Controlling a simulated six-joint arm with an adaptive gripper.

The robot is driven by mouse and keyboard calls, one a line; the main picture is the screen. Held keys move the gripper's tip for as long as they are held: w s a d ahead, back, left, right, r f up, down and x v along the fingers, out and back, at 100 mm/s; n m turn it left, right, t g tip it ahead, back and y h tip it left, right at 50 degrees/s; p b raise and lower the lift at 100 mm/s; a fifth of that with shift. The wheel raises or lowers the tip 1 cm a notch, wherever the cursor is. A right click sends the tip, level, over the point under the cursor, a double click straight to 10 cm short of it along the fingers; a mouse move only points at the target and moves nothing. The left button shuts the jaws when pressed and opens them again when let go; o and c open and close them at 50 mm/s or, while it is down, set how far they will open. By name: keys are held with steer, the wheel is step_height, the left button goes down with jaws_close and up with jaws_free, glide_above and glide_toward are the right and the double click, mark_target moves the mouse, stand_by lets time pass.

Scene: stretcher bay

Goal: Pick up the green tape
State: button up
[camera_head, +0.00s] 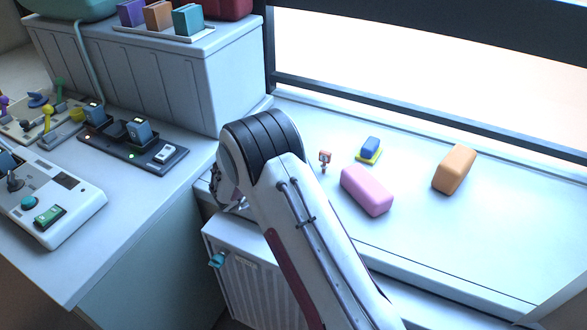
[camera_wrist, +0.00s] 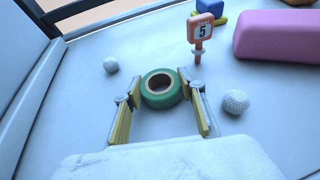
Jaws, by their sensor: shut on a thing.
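The green tape (camera_wrist: 162,95) is a thick green roll with a tan inner ring, in the middle of the wrist view. My gripper (camera_wrist: 160,86) has one yellow-padded finger on each side of the tape and is shut on it. The roll lies flat between the fingertips; I cannot tell whether it touches the white surface. In the head view my gripper (camera_head: 232,195) is mostly hidden behind my arm, and the tape is hidden there.
An orange marker reading 5 (camera_wrist: 203,28) stands beyond. A pink block (camera_head: 367,190), a blue-and-yellow block (camera_head: 369,149) and an orange block (camera_head: 454,169) lie to the right. A white cabinet (camera_head: 175,80) rises at left.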

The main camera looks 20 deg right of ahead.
steer(key=shift+r, duration=0.1)
step_height(320, 180, up, 10)
stand_by(0.7)
steer(key=shift+w+d, duration=0.1)
stand_by(0.5)
